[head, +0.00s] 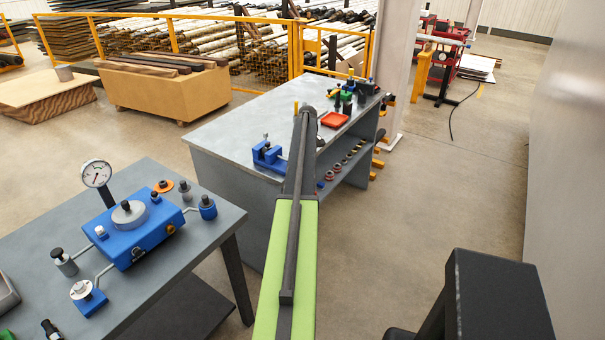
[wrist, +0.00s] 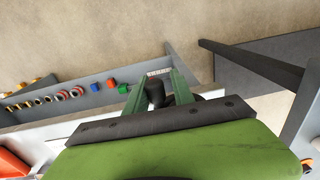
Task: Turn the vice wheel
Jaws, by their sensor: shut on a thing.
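The blue vice (head: 268,156) stands on the near end of the far grey bench, just left of my arm in the head view. My arm reaches over this bench and hides the vice's right side. My gripper (wrist: 157,92) shows in the wrist view as two green fingers at the bench's front edge. It is shut on a dark rounded piece between the fingers, which looks like the vice wheel (wrist: 154,91). Most of this piece is hidden by the fingers and the wrist. In the head view the gripper itself cannot be made out.
The far bench (head: 235,128) carries a red tray (head: 334,120) and small tools; rings lie on its lower shelf. A nearer table (head: 205,243) at left holds a blue gauge device (head: 140,225). Open floor (head: 450,190) lies to the right, beside a grey wall.

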